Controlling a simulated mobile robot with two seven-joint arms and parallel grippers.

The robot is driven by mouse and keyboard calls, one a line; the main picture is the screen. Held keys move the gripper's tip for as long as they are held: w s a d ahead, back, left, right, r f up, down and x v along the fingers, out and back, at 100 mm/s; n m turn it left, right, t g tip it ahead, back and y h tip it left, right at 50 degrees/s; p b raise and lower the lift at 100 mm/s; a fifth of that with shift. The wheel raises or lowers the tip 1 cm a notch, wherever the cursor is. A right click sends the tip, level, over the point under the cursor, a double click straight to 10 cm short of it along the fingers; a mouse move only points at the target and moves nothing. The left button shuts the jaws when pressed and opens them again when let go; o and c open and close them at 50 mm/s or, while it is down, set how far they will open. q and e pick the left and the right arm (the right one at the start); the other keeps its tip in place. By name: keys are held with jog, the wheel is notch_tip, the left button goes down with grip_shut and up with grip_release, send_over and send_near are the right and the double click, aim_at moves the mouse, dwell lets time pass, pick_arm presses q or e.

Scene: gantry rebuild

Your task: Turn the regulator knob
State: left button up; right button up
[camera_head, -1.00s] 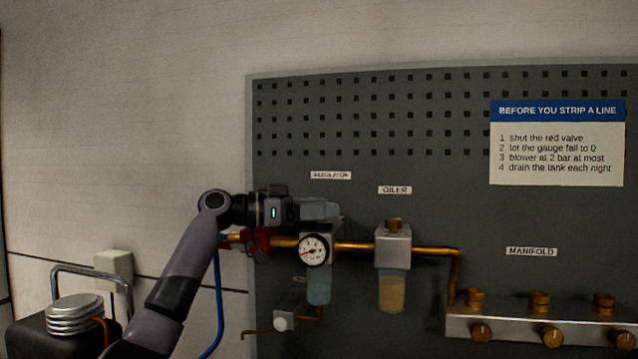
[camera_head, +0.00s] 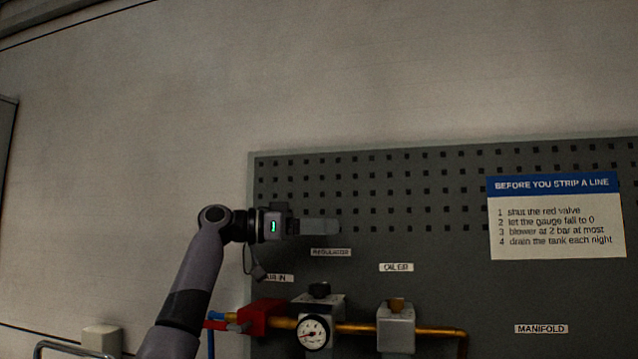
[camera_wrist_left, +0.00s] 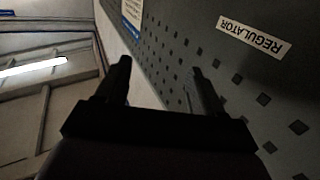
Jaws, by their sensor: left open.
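The regulator (camera_head: 328,303) is a grey block with a black knob (camera_head: 319,290) on top and a round white gauge (camera_head: 314,332) on its front. My left gripper (camera_head: 338,227) is above the knob, in front of the pegboard and over the REGULATOR label (camera_head: 330,252), clear of the knob. In the left wrist view its two dark fingers (camera_wrist_left: 160,82) stand apart with nothing between them. The REGULATOR label also shows there, at the upper right (camera_wrist_left: 254,38). The knob is not in the left wrist view. My right gripper is not in view.
A red valve (camera_head: 266,316) sits left of the regulator on the brass pipe. The oiler (camera_head: 396,330) stands to the right. An instruction sign (camera_head: 556,217) hangs at the right. The bare wall left of the panel is free.

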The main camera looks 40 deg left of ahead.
pick_arm(q)
notch_tip(320, 180, up, 9)
jog(key=shift+f, duration=0.2)
dwell(0.6)
dwell(0.7)
